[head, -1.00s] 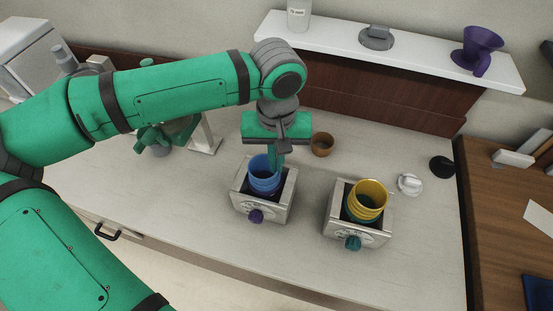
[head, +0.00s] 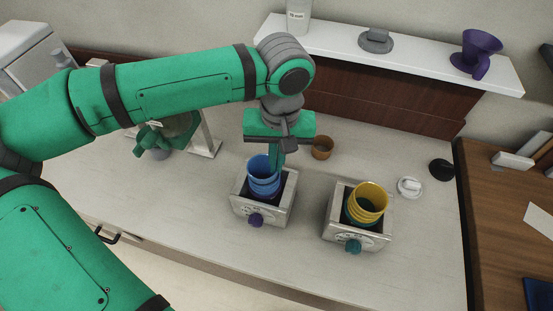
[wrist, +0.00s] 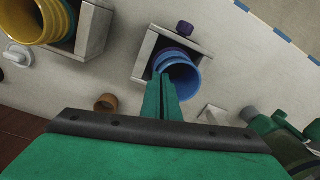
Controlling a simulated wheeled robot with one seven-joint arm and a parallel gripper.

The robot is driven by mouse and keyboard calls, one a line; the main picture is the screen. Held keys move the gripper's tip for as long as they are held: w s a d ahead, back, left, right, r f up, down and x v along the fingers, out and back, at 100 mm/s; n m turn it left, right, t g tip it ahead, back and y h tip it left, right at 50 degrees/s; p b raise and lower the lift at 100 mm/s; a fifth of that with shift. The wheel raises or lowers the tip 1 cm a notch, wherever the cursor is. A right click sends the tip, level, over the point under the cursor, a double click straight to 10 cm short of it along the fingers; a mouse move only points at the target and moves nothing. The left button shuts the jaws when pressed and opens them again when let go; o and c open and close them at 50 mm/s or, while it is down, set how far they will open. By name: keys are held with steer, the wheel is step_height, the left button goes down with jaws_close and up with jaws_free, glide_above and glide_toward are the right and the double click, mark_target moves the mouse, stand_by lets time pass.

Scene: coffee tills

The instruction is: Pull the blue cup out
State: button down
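The blue cup (head: 260,163) is upright at the top of a nested stack in the left metal box (head: 283,208). The wrist view shows its round blue rim (wrist: 186,80), with another blue rim and a purple one behind it. My gripper (head: 276,160) points down at the cup's right, far rim. In the wrist view its two green fingers (wrist: 163,84) are close together, with the near cup wall appearing pinched at the tips. The fingers partly hide that wall. The lower part of the stack is hidden inside the box.
A second metal box (head: 376,238) to the right holds a stack with a yellow cup (head: 369,195) on top. A small brown cup (head: 322,147) stands behind my gripper. A white shelf (head: 420,60) rises at the back. The counter in front is clear.

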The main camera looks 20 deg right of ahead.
steer(key=shift+r, duration=0.15)
step_height(320, 180, up, 3)
steer(key=shift+s+r, duration=0.1)
stand_by(0.5)
steer(key=shift+w, duration=0.2)
stand_by(0.5)
steer(key=shift+r, duration=0.15)
